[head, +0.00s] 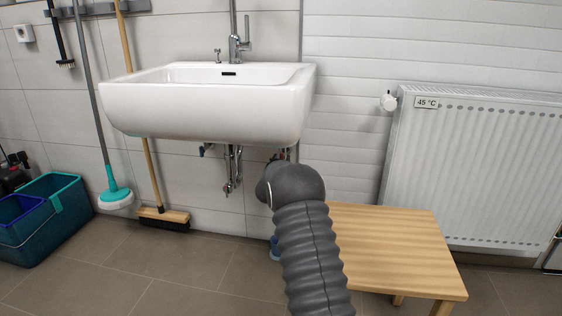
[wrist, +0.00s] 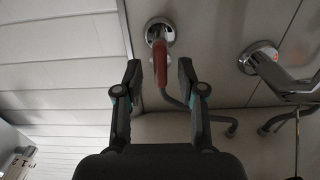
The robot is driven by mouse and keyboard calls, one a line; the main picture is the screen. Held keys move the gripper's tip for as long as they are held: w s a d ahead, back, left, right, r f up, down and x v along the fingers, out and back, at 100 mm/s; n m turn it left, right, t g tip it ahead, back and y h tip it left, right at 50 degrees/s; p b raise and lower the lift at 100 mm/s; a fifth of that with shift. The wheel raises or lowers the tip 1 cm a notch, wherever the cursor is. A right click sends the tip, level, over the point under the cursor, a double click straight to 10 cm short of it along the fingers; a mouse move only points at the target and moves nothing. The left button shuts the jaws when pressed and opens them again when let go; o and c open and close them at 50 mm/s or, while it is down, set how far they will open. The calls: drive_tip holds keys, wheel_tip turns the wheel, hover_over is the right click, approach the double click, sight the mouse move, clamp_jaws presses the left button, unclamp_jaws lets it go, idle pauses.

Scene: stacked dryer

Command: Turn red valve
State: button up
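The red valve (wrist: 160,62) shows in the wrist view as a long red handle on a round chrome wall fitting. My gripper (wrist: 160,70) is open. Its two dark fingers stand to the left and right of the red handle, with a visible gap on each side. The handle's lower part lies between the fingertips. In the head view my grey arm reaches toward the wall below the right end of the sink and hides most of my gripper and the valve.
A white sink (head: 210,108) hangs above the pipes (head: 234,165). A wooden bench (head: 400,245) stands on the floor right of my arm, before a white radiator (head: 480,160). A second chrome fitting (wrist: 258,58) is right of the valve. A broom (head: 160,217) leans at left.

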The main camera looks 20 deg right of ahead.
clamp_jaws()
drive_tip(key=shift+f+m+b, duration=0.1)
drive_tip(key=shift+m+b, duration=0.2)
drive_tip(key=shift+b, duration=0.05)
drive_tip(key=shift+s+d+f+m+b, duration=0.15)
drive_tip(key=shift+m+b, duration=0.35)
drive_tip(key=shift+m, duration=3.6)
drive_tip(key=shift+w+d+m+b, duration=0.1)
drive_tip(key=shift+m+b, duration=0.35)
drive_tip(key=shift+m, duration=3.65)
drive_tip(key=shift+s, duration=0.1)
